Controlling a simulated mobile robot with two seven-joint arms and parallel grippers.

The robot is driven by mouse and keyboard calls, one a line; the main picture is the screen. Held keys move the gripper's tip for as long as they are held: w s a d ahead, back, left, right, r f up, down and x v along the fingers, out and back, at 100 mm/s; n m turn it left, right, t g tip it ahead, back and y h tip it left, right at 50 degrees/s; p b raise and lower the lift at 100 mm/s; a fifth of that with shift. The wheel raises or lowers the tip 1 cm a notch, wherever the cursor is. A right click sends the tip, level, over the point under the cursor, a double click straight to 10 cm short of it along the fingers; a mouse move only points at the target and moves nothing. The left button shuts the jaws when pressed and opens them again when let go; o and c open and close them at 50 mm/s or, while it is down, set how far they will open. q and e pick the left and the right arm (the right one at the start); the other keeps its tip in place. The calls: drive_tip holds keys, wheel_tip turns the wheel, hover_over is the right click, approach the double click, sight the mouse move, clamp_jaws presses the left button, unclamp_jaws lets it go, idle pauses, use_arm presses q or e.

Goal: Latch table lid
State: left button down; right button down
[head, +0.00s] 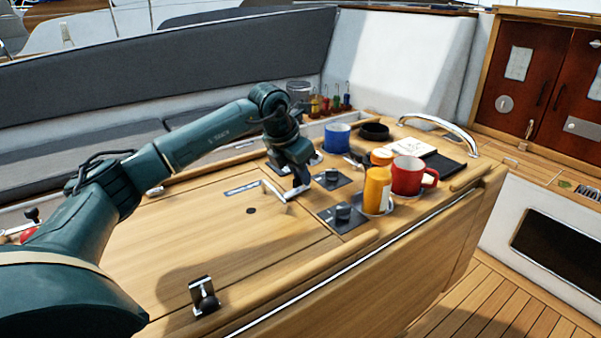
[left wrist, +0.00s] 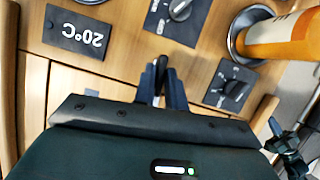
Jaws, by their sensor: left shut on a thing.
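The wooden table lid (head: 200,235) lies flat in the table top. My left gripper (head: 300,186) is down at the lid's far right corner, beside a silver angled metal piece (head: 273,190). In the left wrist view, its fingers (left wrist: 160,72) are closed together around a small dark piece, apparently a latch, mostly hidden by them.
Dial panels (head: 343,217) flank the gripper. An orange bottle (head: 377,190), a red mug (head: 408,176), a blue mug (head: 337,137) and a black ring-shaped dish (head: 374,131) stand to the right. A chrome rail (head: 440,124) lies beyond. The lid's middle is clear.

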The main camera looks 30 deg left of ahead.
use_arm(q)
drive_tip(key=shift+m, duration=0.6)
drive_tip(key=shift+h, duration=0.3)
drive_tip(key=c, duration=1.5)
unclamp_jaws()
drive_tip(key=shift+o, duration=0.2)
drive_tip(key=v, duration=1.3)
drive_tip(key=shift+r, duration=0.15)
